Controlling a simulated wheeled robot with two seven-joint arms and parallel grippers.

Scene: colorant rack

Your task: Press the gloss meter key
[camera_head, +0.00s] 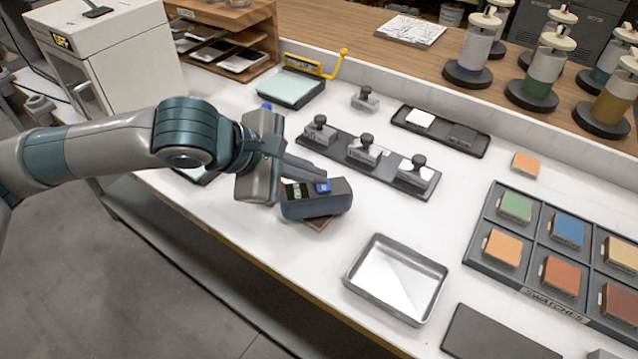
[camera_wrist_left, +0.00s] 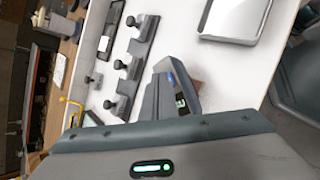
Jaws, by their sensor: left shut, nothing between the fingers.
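The gloss meter (camera_head: 316,207) is a dark grey-blue box with a lit green display (camera_head: 297,190) and a blue key (camera_head: 323,187) on top. It stands on a brown swatch (camera_head: 318,226) near the table's front edge. My left gripper (camera_head: 322,173) is shut and empty, its fingertips close above the key. The head view does not show whether they touch it. In the left wrist view the fingers (camera_wrist_left: 162,70) partly cover the meter (camera_wrist_left: 190,92), and the blue key (camera_wrist_left: 171,78) shows just beside the tips. My right gripper is not in view.
A rack with several knobbed grey blocks (camera_head: 364,151) stands behind the meter. An empty metal tray (camera_head: 398,277) lies to its right, then the swatch tray (camera_head: 485,215). A scale (camera_head: 291,88) with a yellow arm is farther back. White table is clear between meter and tray.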

